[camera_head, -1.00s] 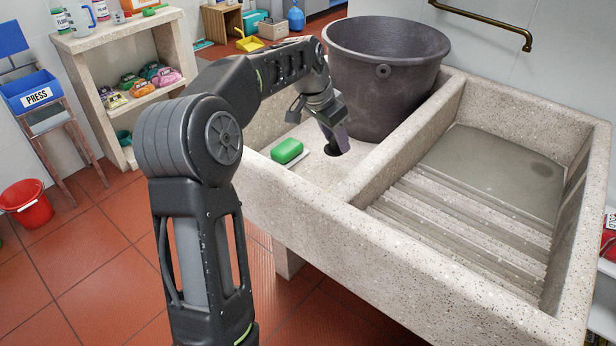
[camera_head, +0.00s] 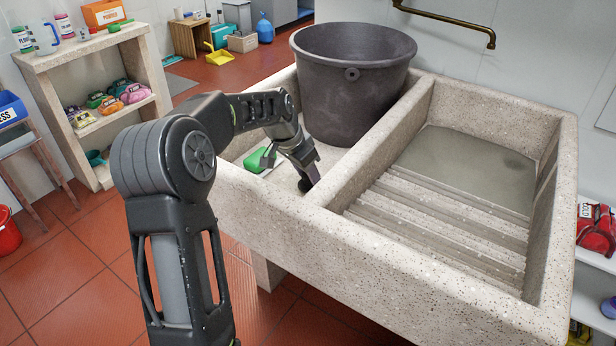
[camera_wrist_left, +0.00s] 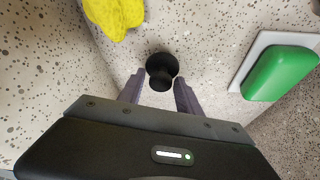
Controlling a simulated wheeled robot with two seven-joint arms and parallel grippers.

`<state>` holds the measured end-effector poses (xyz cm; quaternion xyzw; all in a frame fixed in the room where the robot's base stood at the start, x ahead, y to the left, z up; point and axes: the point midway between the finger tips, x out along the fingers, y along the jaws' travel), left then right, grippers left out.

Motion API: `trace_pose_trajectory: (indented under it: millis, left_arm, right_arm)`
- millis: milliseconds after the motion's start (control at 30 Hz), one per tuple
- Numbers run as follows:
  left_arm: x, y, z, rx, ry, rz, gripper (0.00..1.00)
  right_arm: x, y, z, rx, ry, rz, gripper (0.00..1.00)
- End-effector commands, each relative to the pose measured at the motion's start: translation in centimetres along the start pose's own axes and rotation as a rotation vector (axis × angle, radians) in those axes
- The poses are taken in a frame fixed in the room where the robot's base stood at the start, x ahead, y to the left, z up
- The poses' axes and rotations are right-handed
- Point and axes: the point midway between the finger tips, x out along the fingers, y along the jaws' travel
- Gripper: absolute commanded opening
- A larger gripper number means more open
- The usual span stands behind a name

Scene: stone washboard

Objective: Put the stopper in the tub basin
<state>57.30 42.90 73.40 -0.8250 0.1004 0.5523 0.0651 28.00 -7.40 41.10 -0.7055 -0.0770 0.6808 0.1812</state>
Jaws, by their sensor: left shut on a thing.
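The stone washboard has two sides, and its rim (camera_head: 340,225) faces me. The right side holds a ribbed slope (camera_head: 440,235) and a grey basin floor (camera_head: 470,165) with a faint darker round patch. My left gripper (camera_head: 305,184) is low over the left side, close to the front rim and divider. In the left wrist view, its two fingers (camera_wrist_left: 160,95) are on either side of a black round stopper (camera_wrist_left: 161,66), shut on it. The stopper is hard to tell from the dark gripper in the head view. My right gripper is out of view.
A large dark bucket (camera_head: 350,85) stands at the back of the left side. Green soap (camera_head: 255,161) lies left of my gripper, on a white dish (camera_wrist_left: 245,65). A yellow object (camera_wrist_left: 115,14) shows at the wrist view's top. A brass rail (camera_head: 445,22) is on the wall.

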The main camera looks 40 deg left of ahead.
Motion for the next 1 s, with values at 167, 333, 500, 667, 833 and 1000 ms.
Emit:
trace_pose_trajectory:
  millis: [167,333,500,667,833,1000]
  left_arm:
    - [0.39,-0.05,0.15,-0.001,0.002,-0.001,0.02]
    - [0.45,-0.05,0.18,-0.001,0.001,-0.001,0.02]
    - [0.67,-0.04,0.27,-0.001,0.001,-0.001,0.46]
    - [0.67,-0.04,0.28,0.000,0.001,-0.001,0.59]
    - [0.66,-0.04,0.28,0.000,0.001,-0.001,0.63]
    - [0.47,-0.04,0.19,0.000,0.001,-0.001,0.63]
  right_arm:
    - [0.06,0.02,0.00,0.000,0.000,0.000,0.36]
    - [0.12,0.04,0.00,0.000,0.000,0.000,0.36]
    - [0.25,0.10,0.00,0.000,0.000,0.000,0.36]
    - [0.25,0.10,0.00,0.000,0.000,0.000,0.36]
    - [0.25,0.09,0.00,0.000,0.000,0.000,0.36]
    - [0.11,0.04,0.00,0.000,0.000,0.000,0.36]
